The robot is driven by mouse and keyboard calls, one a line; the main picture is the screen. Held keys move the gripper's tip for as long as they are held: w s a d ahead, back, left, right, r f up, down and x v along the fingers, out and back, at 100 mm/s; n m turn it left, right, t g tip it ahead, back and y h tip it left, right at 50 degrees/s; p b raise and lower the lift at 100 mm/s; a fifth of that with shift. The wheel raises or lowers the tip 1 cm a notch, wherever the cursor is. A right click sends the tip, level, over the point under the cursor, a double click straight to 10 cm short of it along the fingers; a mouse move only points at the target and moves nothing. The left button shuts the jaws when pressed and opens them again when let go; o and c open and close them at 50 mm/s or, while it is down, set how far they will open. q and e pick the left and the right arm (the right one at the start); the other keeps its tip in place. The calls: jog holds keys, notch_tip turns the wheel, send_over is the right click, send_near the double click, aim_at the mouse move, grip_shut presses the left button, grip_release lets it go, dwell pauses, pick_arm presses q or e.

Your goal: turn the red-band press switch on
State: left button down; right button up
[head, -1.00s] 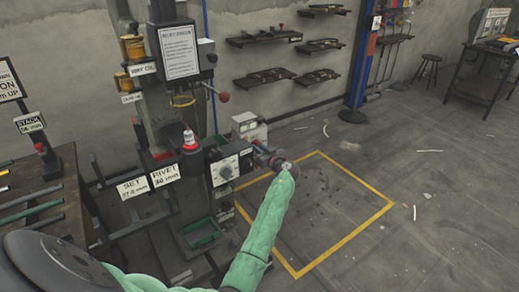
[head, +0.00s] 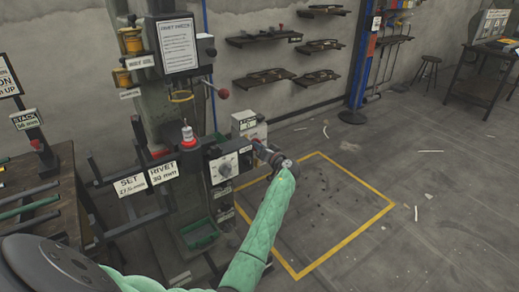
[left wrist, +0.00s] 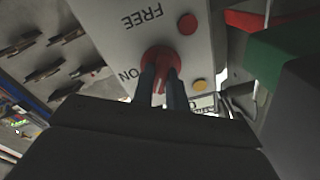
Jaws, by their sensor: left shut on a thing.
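The press (head: 172,120) stands at the left in the head view, with a red ring (head: 190,144) around the base of a white-and-red part. A pale control box (head: 246,120) is on its right side. In the left wrist view, the box's panel (left wrist: 120,22) fills the top and reads FREE and ON, upside down. A red switch knob (left wrist: 158,62) sits by the word ON. My left gripper (left wrist: 160,82) is shut on this knob, its fingers covering part of it. My right gripper is out of view.
The panel also has a red button (left wrist: 187,24) and a yellow button (left wrist: 198,85) near the fingers. A dial box (head: 224,166) sits below on the press. A rod table (head: 62,195) stands left.

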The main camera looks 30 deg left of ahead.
pick_arm(q)
jog(key=shift+w+d+f+m+p, duration=0.1)
jog(key=shift+m+p, duration=0.95)
jog(key=shift+m, duration=1.85)
jog(key=shift+w+f+m+p, duration=0.1)
jog(key=shift+m+p, duration=0.95)
jog(key=shift+m, duration=1.85)
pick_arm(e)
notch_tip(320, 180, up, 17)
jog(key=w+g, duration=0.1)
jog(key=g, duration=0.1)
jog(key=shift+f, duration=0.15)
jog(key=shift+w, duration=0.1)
pick_arm(q)
jog(key=c, duration=1.4)
grip_release()
